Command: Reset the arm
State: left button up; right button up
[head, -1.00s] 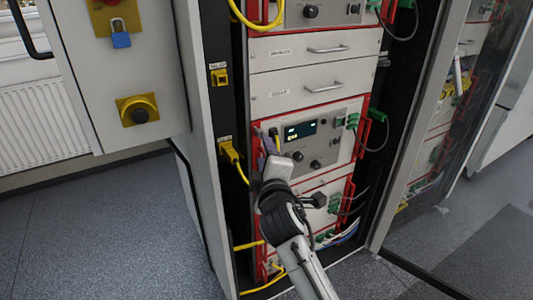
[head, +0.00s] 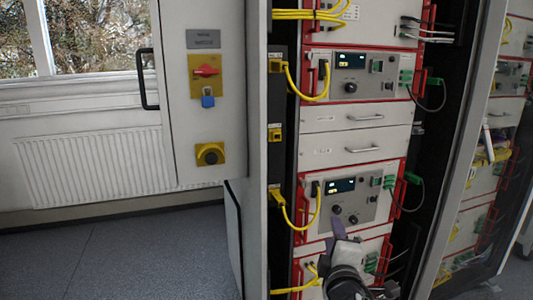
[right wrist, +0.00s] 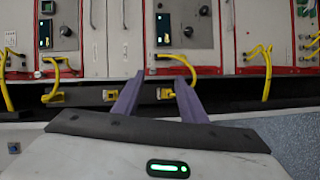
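My right gripper (head: 336,226) is in front of the rack, just below the knobs of the lower cycler unit (head: 368,208). In the right wrist view its two purple fingers (right wrist: 156,86) stand apart with nothing held between them. A yellow cable (head: 316,214) loops from a yellow socket (head: 277,196) on the rack's left post to the left side of the lower unit's panel. In the right wrist view a yellow cable (right wrist: 180,60) shows beyond the fingers, apart from them as far as I can tell. My left gripper is not in view.
The upper unit (head: 372,76) has a similar yellow cable (head: 301,96). Drawers with handles (head: 363,149) lie between the units. A glass door (head: 470,210) stands open at right. A grey cabinet (head: 205,130) with a red switch (head: 206,71) is at left. Floor (head: 120,255) is clear.

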jog(key=d+r+n+h, duration=0.3)
jog(key=d+n+h, duration=0.1)
jog(key=d, duration=2.2)
jog(key=s+a+f+m+g+y, duration=0.25)
jog(key=s+f, duration=0.55)
jog(key=f, duration=0.4)
jog(key=s+a+f+m+g+y, duration=0.2)
jog(key=s+a+f+m, duration=0.15)
jog(key=s+f, duration=0.7)
jog(key=s+a+f+m+g+y, duration=0.1)
jog(key=s+a+f+m+g, duration=0.15)
jog(key=s+f, duration=0.55)
jog(key=s+a+f+m+g+y, duration=0.2)
jog(key=s+a+f+m, duration=0.3)
jog(key=s, duration=0.6)
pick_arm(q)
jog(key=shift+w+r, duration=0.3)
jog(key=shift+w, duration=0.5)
pick_arm(e)
jog(key=a+m, duration=0.3)
jog(key=a, duration=0.8)
jog(key=shift+a+t+y, duration=0.4)
jog(key=shift+y, duration=0.05)
jog(key=shift+w+f+m, duration=0.1)
jog(key=shift+m, duration=0.15)
